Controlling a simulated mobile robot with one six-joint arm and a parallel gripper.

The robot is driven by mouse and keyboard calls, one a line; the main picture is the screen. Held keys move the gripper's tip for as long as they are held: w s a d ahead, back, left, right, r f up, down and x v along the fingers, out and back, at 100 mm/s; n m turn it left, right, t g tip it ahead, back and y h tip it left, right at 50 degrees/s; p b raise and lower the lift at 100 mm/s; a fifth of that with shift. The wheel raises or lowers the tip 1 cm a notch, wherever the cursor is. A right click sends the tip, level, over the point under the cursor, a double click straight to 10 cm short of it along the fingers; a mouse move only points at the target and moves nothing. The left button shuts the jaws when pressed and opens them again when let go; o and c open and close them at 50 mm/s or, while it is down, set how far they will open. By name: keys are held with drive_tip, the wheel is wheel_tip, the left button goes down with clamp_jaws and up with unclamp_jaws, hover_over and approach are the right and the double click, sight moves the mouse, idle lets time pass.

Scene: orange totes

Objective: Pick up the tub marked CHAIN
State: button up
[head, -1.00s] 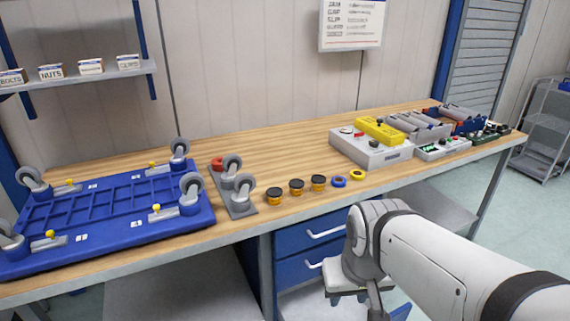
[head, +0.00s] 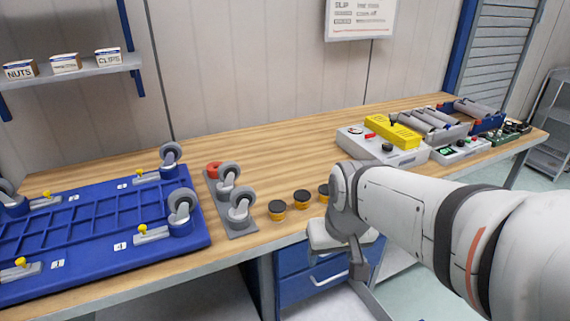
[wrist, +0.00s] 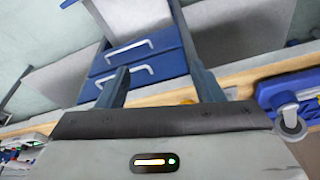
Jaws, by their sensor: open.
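Three small orange tubs with dark lids stand in a row on the workbench in the head view: a left tub (head: 277,211), a middle tub (head: 302,200) and a right tub (head: 323,190), partly covered by my arm. Their markings are too small to read, so I cannot tell which is marked CHAIN. My gripper (head: 340,240) is in front of the bench edge, apart from the tubs. In the wrist view my gripper (wrist: 158,70) has its two fingers spread, with nothing held between them.
A blue tray frame (head: 85,235) with casters lies left on the bench (head: 270,145). A grey caster holder (head: 235,218) stands beside the tubs. A grey box with a yellow device (head: 392,130) is at right. Blue drawers (head: 315,275) are below. The bench behind the tubs is clear.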

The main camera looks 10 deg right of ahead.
drive_tip(key=shift+o, duration=0.8)
drive_tip(key=w+p, duration=0.2)
drive_tip(key=w, duration=1.5)
drive_tip(key=shift+w+f+n+t, duration=0.2)
drive_tip(key=shift+n+t, duration=0.1)
drive_tip(key=shift+t, duration=0.1)
drive_tip(key=p, duration=0.1)
approach(302, 194)
wheel_tip(302, 194, down, 2)
drive_tip(key=shift+t, duration=0.5)
drive_tip(key=shift+p+x, duration=1.1)
drive_tip(key=shift+x, duration=2.95)
drive_tip(key=shift+s+f, duration=0.1)
drive_tip(key=shift+s, duration=0.05)
drive_tip(key=shift+c, duration=0.4)
drive_tip(key=c, duration=0.9)
